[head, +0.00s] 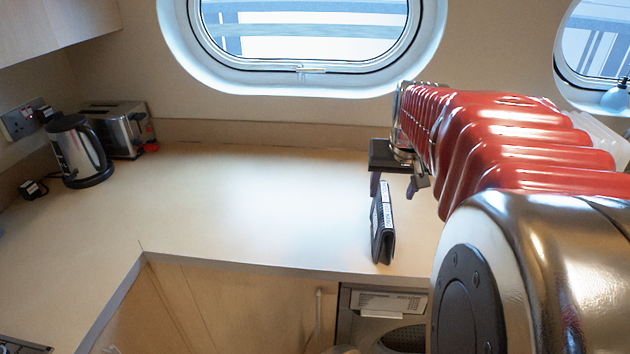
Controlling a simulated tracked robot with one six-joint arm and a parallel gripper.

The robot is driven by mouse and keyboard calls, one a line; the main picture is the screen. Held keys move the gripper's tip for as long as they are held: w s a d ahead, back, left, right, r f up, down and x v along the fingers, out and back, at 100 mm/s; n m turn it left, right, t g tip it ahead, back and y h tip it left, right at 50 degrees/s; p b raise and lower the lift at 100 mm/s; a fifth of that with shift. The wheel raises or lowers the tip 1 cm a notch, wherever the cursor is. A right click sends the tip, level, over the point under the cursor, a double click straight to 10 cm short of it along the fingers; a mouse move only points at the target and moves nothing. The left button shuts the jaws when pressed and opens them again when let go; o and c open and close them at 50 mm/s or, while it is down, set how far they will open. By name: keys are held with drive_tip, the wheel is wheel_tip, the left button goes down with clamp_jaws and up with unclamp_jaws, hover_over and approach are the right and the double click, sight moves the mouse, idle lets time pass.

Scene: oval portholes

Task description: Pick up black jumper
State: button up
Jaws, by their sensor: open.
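A black, slim, folded item (383,235) with a pale strip of print along its edge stands upright near the front edge of the counter. It is the only black thing near my gripper; I cannot tell from its look that it is a jumper, and no other garment shows. My gripper (397,188) is above and just behind this item in the picture, fingers pointing down. It is open, with nothing seen between its fingers. I cannot tell the exact gap between them and the item.
The wooden counter (250,200) is clear in the middle. A kettle (78,150) and a toaster (118,130) stand at the back left by a wall socket (22,122). An oval porthole (305,40) is in the back wall. A washing machine (385,310) sits below the counter.

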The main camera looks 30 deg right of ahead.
sight(386, 207)
drive_tip(key=x, duration=0.7)
drive_tip(key=shift+w+f, duration=0.1)
drive_tip(key=shift+f, duration=0.15)
drive_tip(key=shift+x, duration=2.6)
drive_tip(key=shift+w, duration=0.1)
drive_tip(key=shift+r, duration=0.1)
drive_tip(key=shift+c, duration=0.6)
drive_tip(key=shift+d, duration=0.1)
clamp_jaws()
drive_tip(key=shift+r, duration=0.1)
wheel_tip(386, 207, up, 9)
drive_tip(key=shift+r, duration=0.45)
